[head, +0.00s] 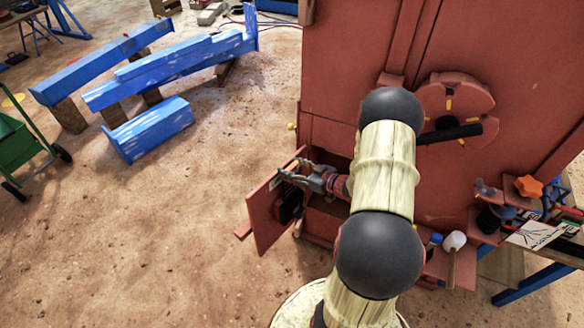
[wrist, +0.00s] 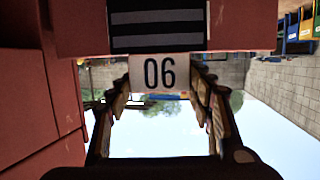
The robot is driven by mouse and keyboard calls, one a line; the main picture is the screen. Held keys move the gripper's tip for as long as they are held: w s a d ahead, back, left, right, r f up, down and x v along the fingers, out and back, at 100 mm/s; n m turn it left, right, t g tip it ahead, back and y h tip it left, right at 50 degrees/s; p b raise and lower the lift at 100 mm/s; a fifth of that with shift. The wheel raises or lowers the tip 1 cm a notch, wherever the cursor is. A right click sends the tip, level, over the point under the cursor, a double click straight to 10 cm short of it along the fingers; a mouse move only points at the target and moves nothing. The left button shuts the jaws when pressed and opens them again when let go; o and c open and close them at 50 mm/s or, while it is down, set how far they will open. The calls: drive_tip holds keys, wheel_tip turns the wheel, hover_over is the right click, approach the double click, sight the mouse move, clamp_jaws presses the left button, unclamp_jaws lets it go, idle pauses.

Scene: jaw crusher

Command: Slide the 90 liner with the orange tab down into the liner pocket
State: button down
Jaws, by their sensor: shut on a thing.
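My gripper (head: 296,176) is at the left front of the red crusher, at the top of a red panel standing out from an opening. In the wrist view, my gripper (wrist: 160,88) has its fingers on both sides of a white plate, shut on the 90 liner (wrist: 159,74). The picture is upside down, so its number reads as 06. A black striped face (wrist: 156,25) adjoins the plate, in front of red metal. I cannot tell how deep the liner sits. No orange tab is visible. The pocket cannot be made out clearly.
The red panel (head: 266,222) stands beside the crusher body (head: 335,60). A handwheel (head: 455,100) is on the crusher. A mallet (head: 454,242) and other items lie on a shelf at right. Blue beams (head: 170,70) lie back left; the ground left is open.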

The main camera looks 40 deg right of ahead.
sight(292, 193)
drive_tip(key=shift+f+b, duration=5.45)
drive_tip(key=shift+f, duration=2.85)
drive_tip(key=c, duration=0.7)
unclamp_jaws()
drive_tip(key=shift+f, duration=0.1)
